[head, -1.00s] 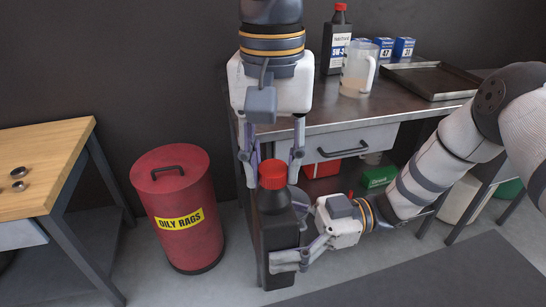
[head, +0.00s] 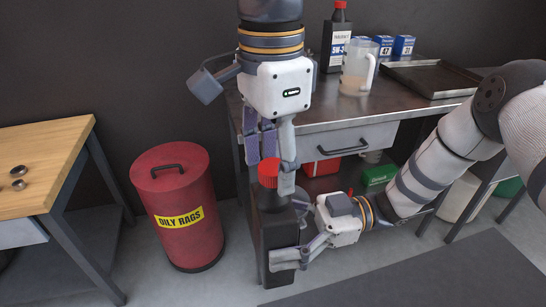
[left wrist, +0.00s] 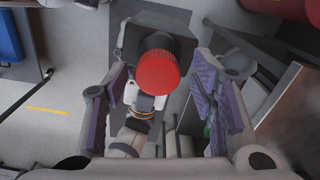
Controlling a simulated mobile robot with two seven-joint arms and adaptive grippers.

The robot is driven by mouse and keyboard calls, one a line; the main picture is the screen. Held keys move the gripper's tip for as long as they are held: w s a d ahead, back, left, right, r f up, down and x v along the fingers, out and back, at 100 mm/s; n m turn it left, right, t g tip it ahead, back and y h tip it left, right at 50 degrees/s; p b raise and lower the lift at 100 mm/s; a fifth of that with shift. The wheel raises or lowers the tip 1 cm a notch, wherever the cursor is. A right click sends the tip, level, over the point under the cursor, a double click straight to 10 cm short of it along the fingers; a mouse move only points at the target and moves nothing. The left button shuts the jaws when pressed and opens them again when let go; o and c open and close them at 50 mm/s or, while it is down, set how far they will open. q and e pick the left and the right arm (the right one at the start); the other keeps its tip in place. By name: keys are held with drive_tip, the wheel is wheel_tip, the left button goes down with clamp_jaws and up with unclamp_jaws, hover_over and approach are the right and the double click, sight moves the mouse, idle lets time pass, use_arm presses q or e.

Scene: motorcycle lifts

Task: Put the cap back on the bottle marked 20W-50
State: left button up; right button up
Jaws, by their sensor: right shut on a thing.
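A black bottle (head: 278,222) with a red cap (head: 268,170) on its top stands upright in front of the bench; its label is not visible. My right gripper (head: 283,255) is shut on the bottle's lower body from the right. My left gripper (head: 270,163) points down over the cap, with fingers spread on either side of it. In the left wrist view the red cap (left wrist: 158,72) sits between the open fingers, with gaps on both sides. The dark bottle shoulder (left wrist: 170,18) shows beyond it. How tightly the cap sits cannot be told.
The steel bench (head: 310,118) behind holds a black bottle marked 5W-3 (head: 337,40), a clear jug (head: 357,70), blue boxes (head: 403,45) and a dark tray (head: 432,78). A red oily-rags bin (head: 178,210) stands left. A wooden table (head: 40,160) is at far left.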

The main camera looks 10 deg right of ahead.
use_arm(q)
wheel_tip(320, 180, up, 12)
idle(0.6)
